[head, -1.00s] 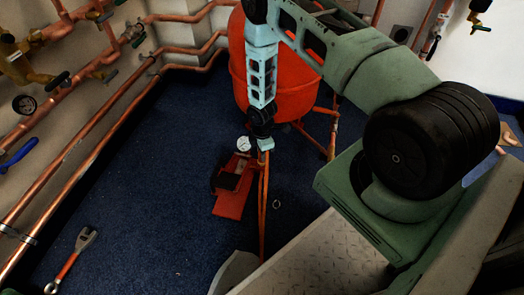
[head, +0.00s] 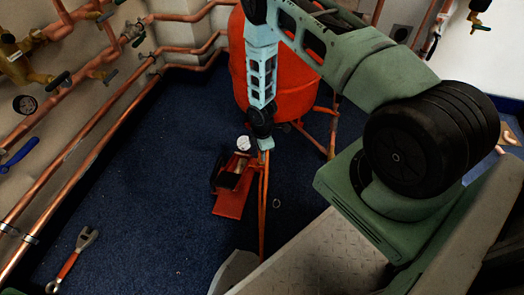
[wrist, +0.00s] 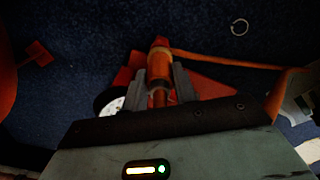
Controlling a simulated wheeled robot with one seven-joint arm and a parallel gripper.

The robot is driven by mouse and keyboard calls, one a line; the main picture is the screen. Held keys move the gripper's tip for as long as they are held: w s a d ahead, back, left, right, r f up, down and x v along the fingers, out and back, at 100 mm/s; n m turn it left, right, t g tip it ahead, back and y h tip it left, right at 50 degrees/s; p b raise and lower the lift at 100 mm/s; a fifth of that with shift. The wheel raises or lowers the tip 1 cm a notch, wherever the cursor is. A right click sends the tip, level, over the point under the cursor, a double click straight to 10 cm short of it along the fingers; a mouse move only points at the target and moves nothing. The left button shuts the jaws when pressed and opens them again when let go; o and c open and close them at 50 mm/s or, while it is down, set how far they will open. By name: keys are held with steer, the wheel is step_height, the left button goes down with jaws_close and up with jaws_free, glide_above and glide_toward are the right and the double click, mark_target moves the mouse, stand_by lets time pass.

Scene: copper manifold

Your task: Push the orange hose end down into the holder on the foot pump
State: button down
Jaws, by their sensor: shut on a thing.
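The red foot pump (head: 231,203) lies on the blue floor, with its white round gauge (head: 243,143) at the far end. In the wrist view the pump (wrist: 205,87) is below my fingers, and part of the gauge (wrist: 115,105) shows at left. My gripper (wrist: 159,82) is shut on the orange hose end (wrist: 160,52), which sits between the two grey fingers. The hose (wrist: 225,62) runs off to the right there. In the head view my gripper (head: 264,143) is right beside the pump's gauge end. The holder is not clear, so I cannot tell whether the hose end is inside it.
A large red tank (head: 285,80) stands just behind my gripper. Copper pipes (head: 95,125) run along the left wall. A wrench (head: 72,260) lies at the lower left, and a small ring (wrist: 239,27) lies on the floor. The floor left of the pump is clear.

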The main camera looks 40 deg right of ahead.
steer(key=shift+f+b, duration=0.35)
steer(key=shift+f, duration=0.3)
steer(key=c, duration=1)
jaws_free()
steer(key=shift+c, duration=0.2)
step_height(320, 180, up, 17)
steer(key=p, duration=0.8)
steer(key=shift+r, duration=0.2)
